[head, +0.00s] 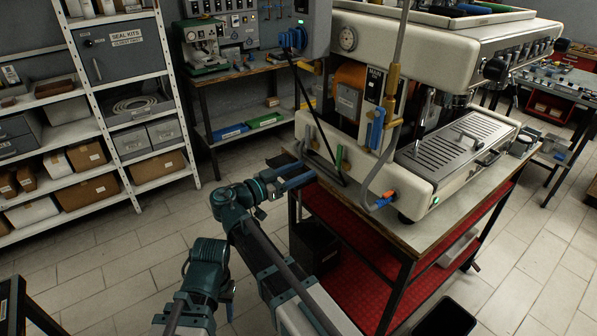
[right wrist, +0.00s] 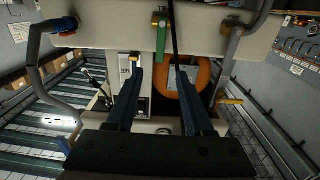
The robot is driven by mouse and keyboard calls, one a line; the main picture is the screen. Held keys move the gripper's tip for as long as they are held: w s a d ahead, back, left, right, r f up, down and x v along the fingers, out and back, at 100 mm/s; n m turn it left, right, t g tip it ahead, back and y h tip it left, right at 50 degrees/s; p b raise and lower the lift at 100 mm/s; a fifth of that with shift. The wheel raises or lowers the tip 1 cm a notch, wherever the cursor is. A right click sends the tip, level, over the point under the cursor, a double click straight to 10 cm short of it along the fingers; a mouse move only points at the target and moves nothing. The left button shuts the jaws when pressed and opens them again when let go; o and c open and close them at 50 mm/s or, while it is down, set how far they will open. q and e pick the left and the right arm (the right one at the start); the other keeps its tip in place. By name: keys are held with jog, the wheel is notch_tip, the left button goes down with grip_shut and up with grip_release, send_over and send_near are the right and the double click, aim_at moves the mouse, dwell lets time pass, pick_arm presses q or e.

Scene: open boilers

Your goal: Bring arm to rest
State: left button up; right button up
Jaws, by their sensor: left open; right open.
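My right gripper (head: 292,176) is at the left side of the espresso machine (head: 445,45) in the head view. In the right wrist view its two dark blue fingers (right wrist: 160,95) are spread with nothing held between them. Beyond them are the orange boiler (right wrist: 203,78) and a green handle (right wrist: 160,32); the boiler (head: 350,80) and handle (head: 339,157) also show in the head view. I see no contact with the machine. My left arm is folded low at the bottom left of the head view. Its gripper (head: 228,298) is small, dark and mostly hidden there.
The machine stands on a cart (head: 420,232) with red shelves. A workbench (head: 240,75) is behind, and a storage rack (head: 105,95) is at the left. A dark bin (head: 447,318) is at the bottom right. Tiled floor (head: 110,250) is clear at the left.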

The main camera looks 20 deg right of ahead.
jog(key=shift+d, duration=0.15)
jog(key=s+d+f+n+g+y, duration=0.15)
jog(key=s+f+n+y, duration=0.3)
jog(key=f, duration=0.45)
jog(key=s+d+f+n+g+y, duration=0.1)
jog(key=s+f+n+g+y, duration=0.25)
jog(key=s+f+y, duration=0.4)
jog(key=s+a+f+n+y, duration=0.2)
jog(key=s+a+n, duration=0.2)
jog(key=a, duration=0.5)
jog(key=s+a+f+n+g+y+p, duration=0.1)
jog(key=s+a+f+n, duration=0.1)
jog(key=s+a+n, duration=0.3)
jog(key=a+n, duration=0.1)
jog(key=a, duration=0.3)
jog(key=shift+s+f+y, duration=0.2)
jog(key=shift+s+y, duration=0.1)
jog(key=shift+y, duration=0.1)
jog(key=shift+d, duration=0.15)
